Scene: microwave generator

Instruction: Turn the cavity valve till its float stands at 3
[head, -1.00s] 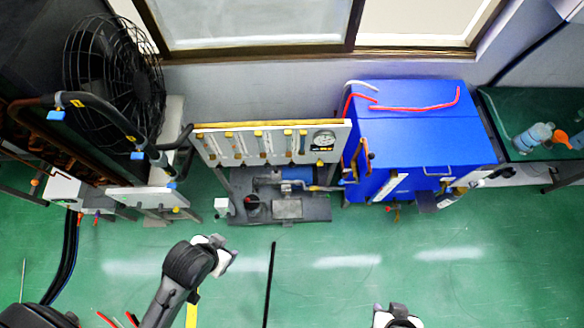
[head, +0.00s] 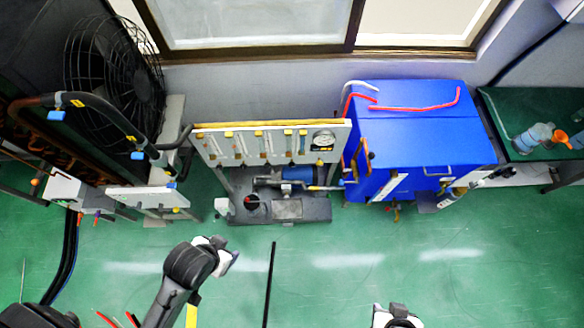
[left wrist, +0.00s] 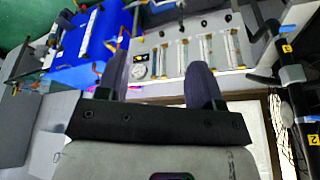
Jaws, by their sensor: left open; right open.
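A white flow-meter panel (head: 270,143) with a row of clear float tubes and a round gauge (head: 323,140) stands below the window. In the left wrist view the panel (left wrist: 222,50) appears upside down. Small knobs sit at the tubes' ends. I cannot tell which is the cavity valve, and the floats are too small to read. My left gripper (head: 222,254) is in front of the panel, apart from it. In the left wrist view its two dark fingers (left wrist: 158,72) are spread with nothing held. My right gripper (head: 398,316) is at the bottom edge, partly cut off, open and far from the panel.
A blue box (head: 425,150) with red hoses stands right of the panel. A dark base with a pump (head: 290,208) lies below the panel. A large black fan (head: 115,75) and pipes are at left. The green floor (head: 335,270) in front is mostly clear.

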